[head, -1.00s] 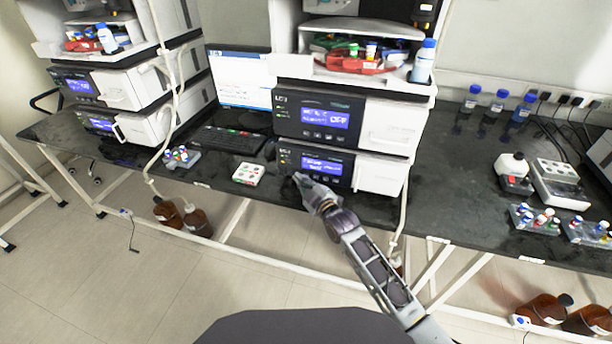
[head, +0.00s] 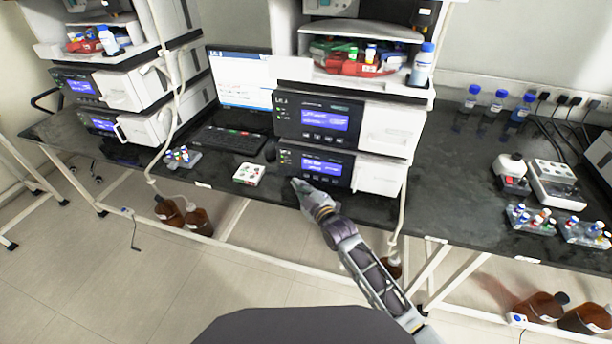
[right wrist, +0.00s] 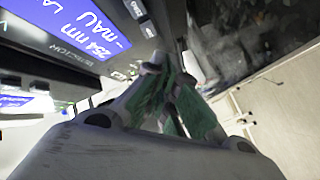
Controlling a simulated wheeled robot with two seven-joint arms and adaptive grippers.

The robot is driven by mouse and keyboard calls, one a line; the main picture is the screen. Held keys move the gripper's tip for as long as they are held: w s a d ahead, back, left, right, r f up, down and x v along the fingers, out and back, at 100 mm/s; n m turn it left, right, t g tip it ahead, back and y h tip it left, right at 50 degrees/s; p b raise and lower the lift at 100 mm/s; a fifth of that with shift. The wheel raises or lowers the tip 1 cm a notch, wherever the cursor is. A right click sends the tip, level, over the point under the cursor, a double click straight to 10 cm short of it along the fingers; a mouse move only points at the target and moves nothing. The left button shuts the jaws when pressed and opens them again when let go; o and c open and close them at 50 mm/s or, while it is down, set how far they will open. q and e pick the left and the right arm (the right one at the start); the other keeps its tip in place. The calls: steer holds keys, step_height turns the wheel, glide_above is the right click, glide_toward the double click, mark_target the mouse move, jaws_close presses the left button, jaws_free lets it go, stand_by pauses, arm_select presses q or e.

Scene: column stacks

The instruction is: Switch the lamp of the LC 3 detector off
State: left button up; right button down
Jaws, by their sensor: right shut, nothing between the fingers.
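The LC 3 stack stands mid-bench in the head view. Its lower module (head: 284,158) has a dark front, a lit blue display (head: 320,167) and a row of small buttons below. In the right wrist view the turned display (right wrist: 90,28) reads "254 nm" and "mAU LA…"; the lamp state is cut off. My right gripper (head: 296,185) is shut and empty, low in front of the panel's left part, at bench height. Its green-padded fingers (right wrist: 172,85) show in the wrist view, seemingly apart from the panel. Whether they touch the bench cannot be told. My left gripper is not in view.
The upper module (head: 290,117) has its own blue display. A tubing line (head: 404,205) hangs at the stack's right. Bench to the right is partly clear (head: 450,190).

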steer(key=s+p, duration=0.1)
steer(key=s, duration=0.1)
steer(key=s+a+p, duration=0.1)
steer(key=shift+s+a, duration=0.15)
steer(key=shift+s, duration=0.25)
stand_by(0.8)
